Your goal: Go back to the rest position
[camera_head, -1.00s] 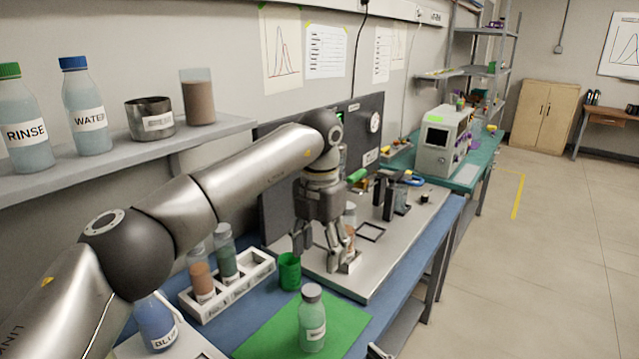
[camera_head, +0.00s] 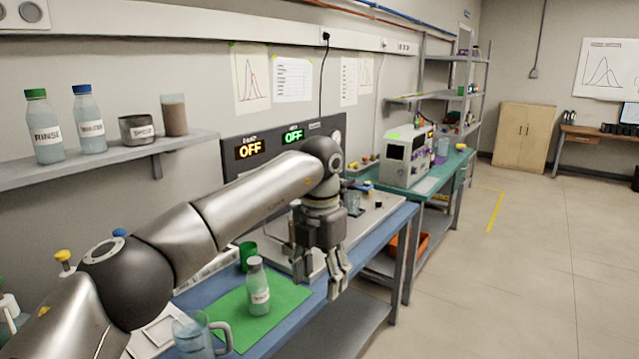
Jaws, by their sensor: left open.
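My left gripper (camera_head: 322,278) hangs fingers-down in the middle of the head view, in front of the bench's front edge as I see it. Its fingers are apart and nothing shows between them. My left arm reaches in from the lower left and hides part of the bench and the metal plate (camera_head: 372,222). My right gripper is not in view.
A capped bottle (camera_head: 258,288) stands on a green mat (camera_head: 232,318), with a green cup (camera_head: 248,254) behind it. A glass jug (camera_head: 192,338) is at the bottom. Bottles stand on the wall shelf (camera_head: 100,160). The floor (camera_head: 530,270) at right is clear.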

